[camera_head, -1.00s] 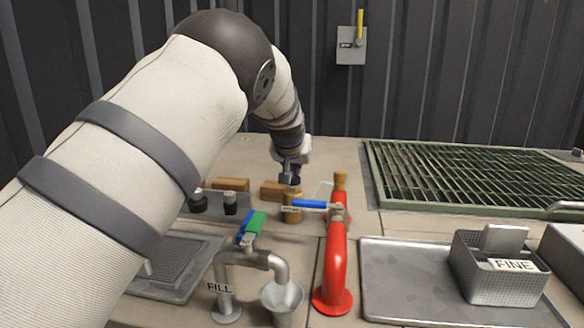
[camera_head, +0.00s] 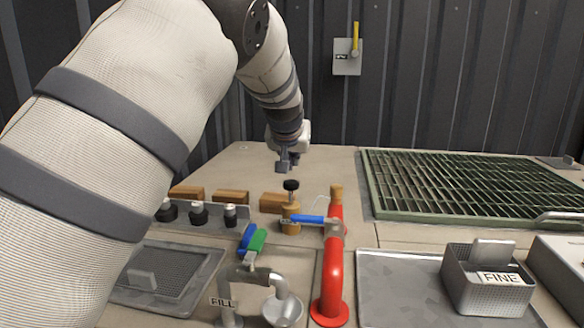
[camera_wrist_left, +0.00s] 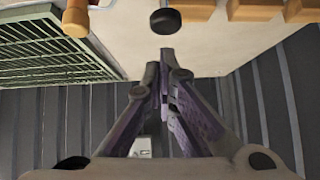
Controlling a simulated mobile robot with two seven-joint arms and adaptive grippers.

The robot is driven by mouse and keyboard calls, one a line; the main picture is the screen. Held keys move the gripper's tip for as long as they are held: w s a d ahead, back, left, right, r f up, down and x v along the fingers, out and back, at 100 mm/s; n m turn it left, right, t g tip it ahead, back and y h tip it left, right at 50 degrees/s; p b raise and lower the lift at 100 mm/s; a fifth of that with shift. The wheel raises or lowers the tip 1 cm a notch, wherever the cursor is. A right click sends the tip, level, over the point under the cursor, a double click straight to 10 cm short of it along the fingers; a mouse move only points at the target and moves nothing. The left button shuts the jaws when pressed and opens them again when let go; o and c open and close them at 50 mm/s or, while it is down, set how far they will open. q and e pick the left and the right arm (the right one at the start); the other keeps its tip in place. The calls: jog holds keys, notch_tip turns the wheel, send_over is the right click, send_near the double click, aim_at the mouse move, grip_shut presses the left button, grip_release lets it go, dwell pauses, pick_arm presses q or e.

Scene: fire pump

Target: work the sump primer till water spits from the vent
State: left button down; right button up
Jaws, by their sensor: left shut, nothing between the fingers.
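A brass pump body (camera_head: 291,216) with a black knob (camera_head: 291,185) on a thin stem stands on the bench, left of the red pipe; it looks like the sump primer. My left gripper (camera_head: 287,165) is shut and empty, a little above and behind the knob, apart from it. In the left wrist view my shut fingertips (camera_wrist_left: 166,56) point towards the black knob (camera_wrist_left: 165,21), with a gap between. A thin bent pale tube (camera_head: 320,193) stands by the red pipe; I cannot tell if it is the vent. No water shows. My right gripper is not in view.
The red pipe (camera_head: 333,270) with a blue lever (camera_head: 307,219) stands close right of the pump. Wooden blocks (camera_head: 231,197) and three black-knobbed fittings (camera_head: 198,213) lie left. A FILL tap (camera_head: 252,276) is in front, a green grate (camera_head: 450,180) at back right.

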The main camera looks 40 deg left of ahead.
pick_arm(q)
jog(key=shift+v, duration=2.1)
